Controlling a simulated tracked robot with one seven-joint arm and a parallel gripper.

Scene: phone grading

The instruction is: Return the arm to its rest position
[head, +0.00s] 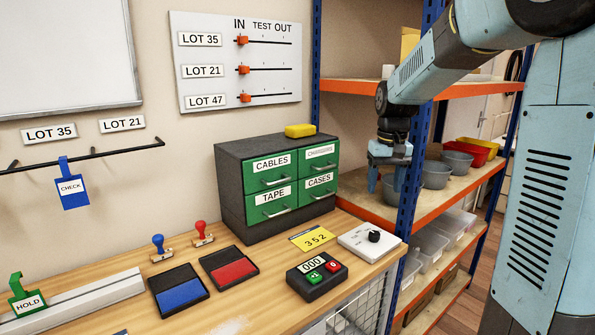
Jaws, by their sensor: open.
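My gripper (388,172) hangs at the end of my light blue arm, at the right of the head view. It points down in front of the shelf rack, to the right of the green drawer cabinet. The jaws are small in this view, and nothing shows between them. The gripper is above the bench height and apart from the bench things. My arm reaches in from the upper right, with its elbow bent.
The shelf rack (405,205) with grey bins (436,174) stands close behind my gripper. The drawer cabinet (232,190), a white device with a black knob (357,241), a counter box (304,285) and ink pads (180,292) are on the bench (245,300).

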